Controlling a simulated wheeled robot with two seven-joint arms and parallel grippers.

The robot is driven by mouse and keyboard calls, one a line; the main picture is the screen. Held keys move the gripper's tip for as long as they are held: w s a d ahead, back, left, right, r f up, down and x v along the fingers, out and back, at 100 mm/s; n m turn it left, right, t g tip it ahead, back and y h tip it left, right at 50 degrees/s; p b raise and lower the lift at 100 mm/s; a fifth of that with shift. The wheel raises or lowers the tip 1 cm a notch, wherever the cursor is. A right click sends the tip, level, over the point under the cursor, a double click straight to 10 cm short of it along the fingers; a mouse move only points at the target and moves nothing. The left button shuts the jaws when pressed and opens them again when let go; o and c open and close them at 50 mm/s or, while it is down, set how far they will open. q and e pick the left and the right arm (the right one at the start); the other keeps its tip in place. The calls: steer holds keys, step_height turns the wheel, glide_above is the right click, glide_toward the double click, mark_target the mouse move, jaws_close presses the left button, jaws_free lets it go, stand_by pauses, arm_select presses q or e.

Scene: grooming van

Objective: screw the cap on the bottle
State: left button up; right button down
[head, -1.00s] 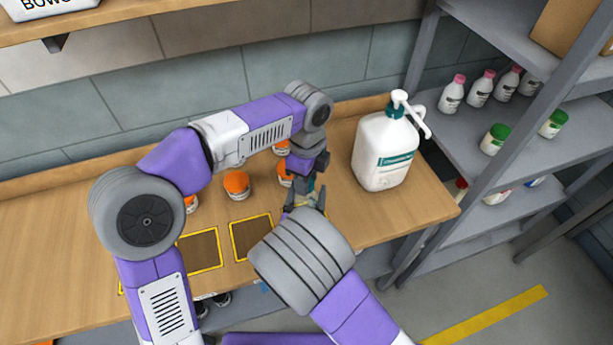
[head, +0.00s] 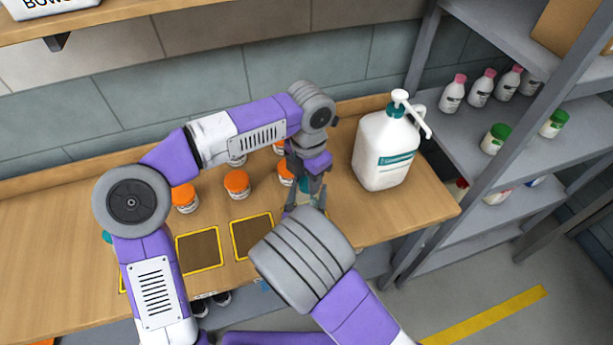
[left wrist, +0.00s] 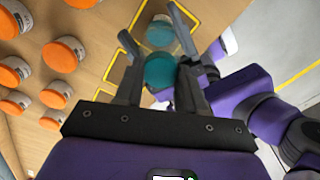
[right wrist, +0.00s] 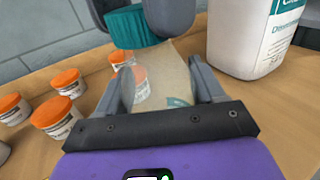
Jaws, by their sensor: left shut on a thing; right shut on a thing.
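My left gripper (head: 304,187) points down from above and is shut on a ribbed teal cap (left wrist: 160,70), which also shows at the top of the right wrist view (right wrist: 130,27). My right gripper (right wrist: 163,88) is shut on a clear, see-through bottle (right wrist: 172,72) with a small teal mark low on its side. The cap is right at the bottle's top end. The left finger and cap hide the bottle's mouth, so I cannot tell whether the threads are engaged. In the head view, my right wrist hides much of the bottle.
Several orange-lidded jars (head: 236,184) stand on the wooden bench (head: 60,235), left of the grippers. Yellow-edged dark squares (head: 198,251) lie at its front. A large white pump bottle (head: 383,150) stands close on the right. A grey shelf (head: 470,150) holds more bottles.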

arm_select(q)
steer(key=shift+s+f+m, duration=0.15)
steer(key=shift+f+m, duration=0.05)
steer(key=shift+m, duration=0.5)
steer(key=shift+r, duration=0.2)
steer(key=o, duration=1)
steer(key=shift+w, duration=0.2)
steer(key=shift+a, duration=0.1)
steer(key=shift+r, duration=0.15)
steer(key=shift+r, duration=2.2)
steer(key=shift+c, duration=0.5)
